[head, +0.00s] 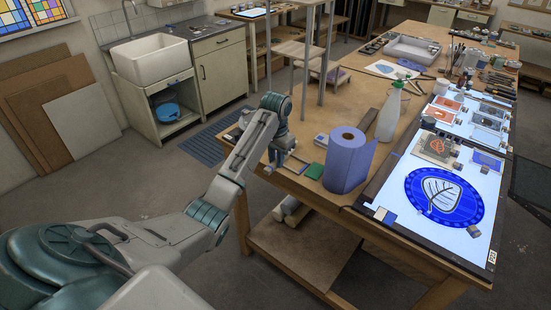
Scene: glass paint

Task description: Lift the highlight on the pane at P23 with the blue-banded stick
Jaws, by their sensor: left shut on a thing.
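My left gripper (277,162) is at the near left corner of the wooden worktable, low over its top. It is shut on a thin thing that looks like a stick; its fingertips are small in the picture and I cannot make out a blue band. A blue oval pane (412,187) with a pale leaf drawing lies on the lit light table to the right, well away from the gripper. My right gripper is not in view.
A blue paper roll (346,165) and a white spray bottle (388,115) stand between the gripper and the light table (400,225). Small panes and blocks lie farther back on the lit surface.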

